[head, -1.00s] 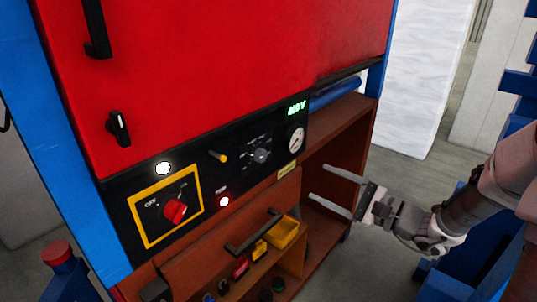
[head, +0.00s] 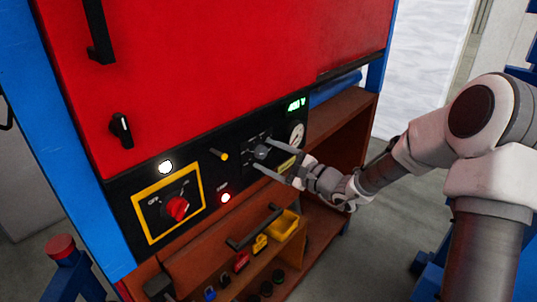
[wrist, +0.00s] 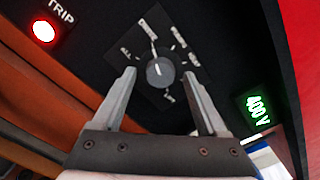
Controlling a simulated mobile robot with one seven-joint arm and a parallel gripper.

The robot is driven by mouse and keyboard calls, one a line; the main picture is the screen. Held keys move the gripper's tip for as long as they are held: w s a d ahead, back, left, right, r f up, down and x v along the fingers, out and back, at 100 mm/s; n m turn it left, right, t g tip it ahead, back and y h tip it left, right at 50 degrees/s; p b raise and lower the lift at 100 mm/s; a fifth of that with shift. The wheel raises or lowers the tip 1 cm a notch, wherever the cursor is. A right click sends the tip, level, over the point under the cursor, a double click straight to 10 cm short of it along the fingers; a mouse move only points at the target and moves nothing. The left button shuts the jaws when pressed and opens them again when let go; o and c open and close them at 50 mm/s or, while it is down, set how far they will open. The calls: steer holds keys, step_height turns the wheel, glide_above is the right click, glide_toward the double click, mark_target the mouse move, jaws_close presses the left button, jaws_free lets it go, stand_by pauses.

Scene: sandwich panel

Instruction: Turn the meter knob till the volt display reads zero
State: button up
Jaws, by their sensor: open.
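The meter knob (head: 261,152) is a small grey round knob on the black control panel (head: 236,180). In the wrist view the knob (wrist: 160,72) lies between and just beyond my two fingertips, with its white pointer line toward the top of the picture. My gripper (head: 263,157) is open around the knob's position; the fingers do not visibly touch it. It also shows in the wrist view (wrist: 158,72). The volt display (wrist: 257,109) is lit green and reads 400 V; it also shows in the head view (head: 296,105).
A red rotary switch (head: 178,208) in a yellow frame, a lit red trip lamp (head: 225,198), a yellow-tipped lever (head: 219,154) and a round gauge (head: 297,135) are close by. The red cabinet (head: 230,60) stands above.

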steer(key=shift+w+a, duration=0.1)
steer(key=shift+a, duration=0.05)
steer(key=shift+c, duration=0.3)
jaws_close()
steer(key=shift+m, duration=0.4)
steer(key=m+p, duration=0.1)
steer(key=m, duration=0.2)
steer(key=shift+m+p, duration=1.35)
steer(key=shift+m, duration=1.05)
